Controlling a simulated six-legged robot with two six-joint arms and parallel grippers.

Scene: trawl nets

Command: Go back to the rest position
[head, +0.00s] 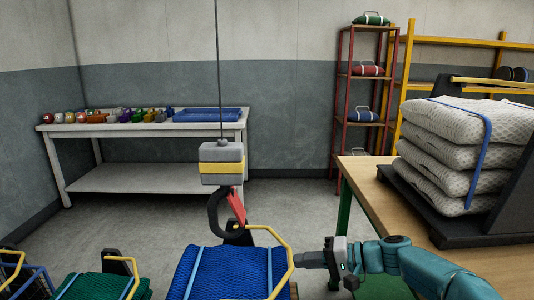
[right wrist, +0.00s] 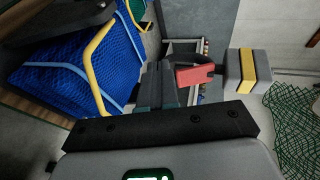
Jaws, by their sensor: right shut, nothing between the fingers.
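My right gripper (head: 300,260) is shut and empty, just right of the yellow handle (head: 288,252) on a blue net bundle (head: 222,274). In the right wrist view its dark fingers (right wrist: 162,85) are together, with the blue bundle (right wrist: 72,72) to the left. A dark crane hook (head: 214,212) with a red latch (head: 237,207) hangs under a grey and yellow block (head: 221,163). The hook's lower end overlaps the bundle's top in the picture; I cannot tell whether it holds the handle. My left gripper is out of view.
A wooden table (head: 366,180) at the right carries a stack of white nets (head: 450,160) in a black cradle. A green net bundle (head: 105,287) lies lower left. A white bench (head: 140,178) stands at the back left, a red shelf (head: 343,95) behind. Open floor lies between.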

